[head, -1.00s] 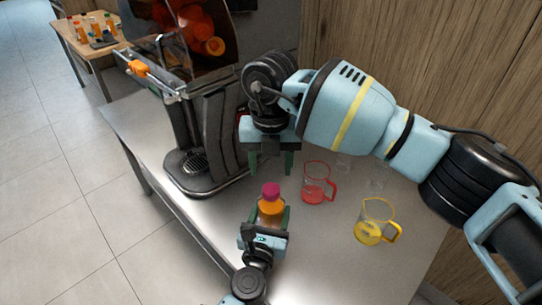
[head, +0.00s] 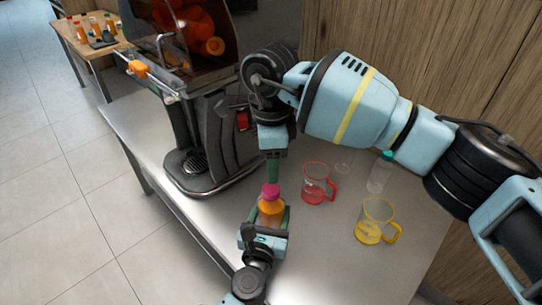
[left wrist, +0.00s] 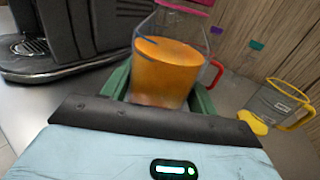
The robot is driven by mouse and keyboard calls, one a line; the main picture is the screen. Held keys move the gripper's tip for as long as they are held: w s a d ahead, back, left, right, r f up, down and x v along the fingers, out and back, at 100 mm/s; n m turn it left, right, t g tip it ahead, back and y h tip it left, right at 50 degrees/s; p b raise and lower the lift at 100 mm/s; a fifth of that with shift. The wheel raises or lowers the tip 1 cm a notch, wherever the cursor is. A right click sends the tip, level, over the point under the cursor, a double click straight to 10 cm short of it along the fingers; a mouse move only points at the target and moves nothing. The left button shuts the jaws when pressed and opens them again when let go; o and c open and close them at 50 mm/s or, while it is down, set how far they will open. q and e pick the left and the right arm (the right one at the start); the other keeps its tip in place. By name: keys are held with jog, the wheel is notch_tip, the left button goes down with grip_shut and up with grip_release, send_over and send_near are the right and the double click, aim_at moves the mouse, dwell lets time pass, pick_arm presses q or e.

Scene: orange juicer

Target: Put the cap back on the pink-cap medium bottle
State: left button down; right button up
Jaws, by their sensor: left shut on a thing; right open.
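The medium bottle (head: 270,208) holds orange juice and stands upright at the front of the table. A pink cap (head: 271,190) shows at its top; whether it is fully seated I cannot tell. My left gripper (head: 271,214) is shut around the bottle's body. In the left wrist view the bottle (left wrist: 168,72) sits between the green fingers, and a pink edge shows at the top of the frame. My right gripper (head: 273,178) is open, pointing down just above the cap, its fingers lined up one behind the other in the head view. Contact with the cap is unclear.
A red-handled jug (head: 318,183) stands close right of the bottle, and a yellow jug (head: 376,222) farther right. A clear bottle with a teal top (head: 381,172) stands behind them. The juicer (head: 205,150) is at the left. The table's front right is clear.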

aim_at(271, 189)
jog(key=n, duration=0.4)
jog(key=shift+r+n, duration=0.2)
jog(key=shift+n, duration=0.2)
jog(key=n, duration=0.3)
jog(key=shift+r, duration=0.1)
jog(key=shift+f, duration=4.05)
jog(key=shift+c, duration=0.2)
